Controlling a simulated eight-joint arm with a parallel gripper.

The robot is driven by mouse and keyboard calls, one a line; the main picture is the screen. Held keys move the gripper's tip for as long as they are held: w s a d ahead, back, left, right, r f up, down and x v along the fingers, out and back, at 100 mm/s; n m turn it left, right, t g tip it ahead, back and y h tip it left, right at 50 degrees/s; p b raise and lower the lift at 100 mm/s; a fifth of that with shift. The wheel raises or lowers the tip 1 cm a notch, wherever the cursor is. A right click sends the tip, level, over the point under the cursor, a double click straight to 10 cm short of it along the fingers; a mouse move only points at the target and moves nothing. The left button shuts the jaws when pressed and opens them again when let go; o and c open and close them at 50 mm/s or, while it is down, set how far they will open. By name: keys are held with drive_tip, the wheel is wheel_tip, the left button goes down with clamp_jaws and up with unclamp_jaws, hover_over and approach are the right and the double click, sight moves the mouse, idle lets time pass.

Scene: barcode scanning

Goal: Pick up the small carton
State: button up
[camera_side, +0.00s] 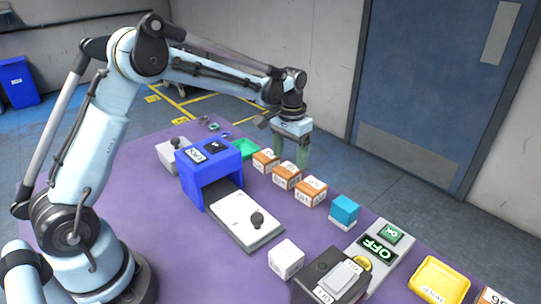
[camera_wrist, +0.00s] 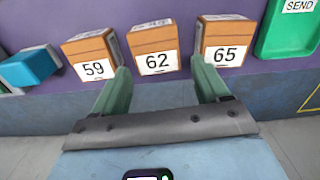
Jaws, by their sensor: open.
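Three orange-brown cartons with white number labels stand in a row on the purple table. In the wrist view they are carton 59 (camera_wrist: 92,52), carton 62 (camera_wrist: 154,45) and carton 65 (camera_wrist: 223,38). The side view also shows the row, with its near carton (camera_side: 311,192), middle carton (camera_side: 287,176) and far carton (camera_side: 266,160). They look much alike in size; I cannot tell which is the small carton. My gripper (camera_side: 290,160) is open and empty beside the row, towards the door. In the wrist view its green fingers (camera_wrist: 160,68) point towards carton 62, apart from it.
A green SEND tray (camera_wrist: 290,28) lies beyond carton 65. A teal-topped box (camera_side: 344,210) stands past the near carton. A blue scanner arch (camera_side: 208,170), a white box (camera_side: 285,258), an OFF panel (camera_side: 377,249) and a yellow tray (camera_side: 440,280) are also on the table.

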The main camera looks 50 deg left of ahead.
sight(290, 167)
drive_tip(key=shift+w+d+f, duration=0.1)
drive_tip(key=shift+d+f, duration=0.05)
drive_tip(key=shift+f, duration=2.5)
drive_tip(key=c, duration=0.8)
